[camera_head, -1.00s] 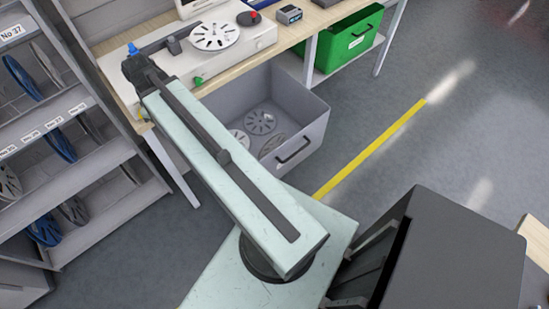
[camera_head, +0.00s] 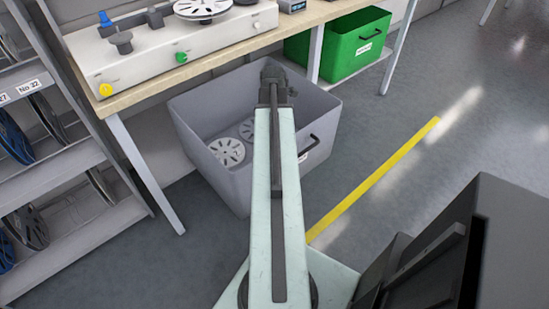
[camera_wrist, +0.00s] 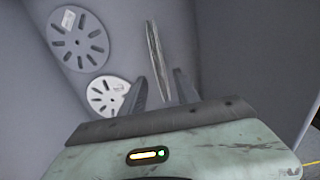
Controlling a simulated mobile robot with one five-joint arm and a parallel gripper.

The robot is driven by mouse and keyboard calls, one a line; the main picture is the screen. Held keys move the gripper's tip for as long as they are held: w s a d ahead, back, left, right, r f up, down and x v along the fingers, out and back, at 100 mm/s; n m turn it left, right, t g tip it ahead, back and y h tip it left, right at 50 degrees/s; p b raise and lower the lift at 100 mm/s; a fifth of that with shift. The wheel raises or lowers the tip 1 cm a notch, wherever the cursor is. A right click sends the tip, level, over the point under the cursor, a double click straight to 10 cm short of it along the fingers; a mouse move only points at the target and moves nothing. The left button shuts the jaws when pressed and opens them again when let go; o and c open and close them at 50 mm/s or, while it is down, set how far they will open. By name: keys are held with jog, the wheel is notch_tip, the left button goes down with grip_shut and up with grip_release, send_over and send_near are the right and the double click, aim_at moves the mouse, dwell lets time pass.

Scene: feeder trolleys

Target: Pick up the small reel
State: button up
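The grey bin (camera_head: 215,183) under the workbench holds slotted reels. In the wrist view a grey reel (camera_wrist: 78,38) and a whiter, smaller-looking reel (camera_wrist: 107,95) lie flat at the left. A third reel (camera_wrist: 153,45) stands nearly edge-on, in line with the gap between my fingers. I cannot tell for sure which one is the small reel. My gripper (camera_wrist: 160,84) is open, its two fingers apart on either side of the edge-on reel's lower end; contact is not visible. In the head view, the whiter reel (camera_head: 227,152) and part of the grey reel (camera_head: 248,130) show; my arm hides the edge-on reel.
The workbench (camera_head: 125,98) with a white device (camera_head: 140,68) overhangs the bin's back. A green crate (camera_head: 350,48) stands to the right on a shelf. A rack (camera_head: 75,160) with reels is at the left.

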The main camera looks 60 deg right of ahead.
notch_tip(320, 180, down, 7)
jog(key=b, duration=0.6)
jog(key=shift+s, duration=0.1)
jog(key=shift+r, duration=0.2)
grip_shut()
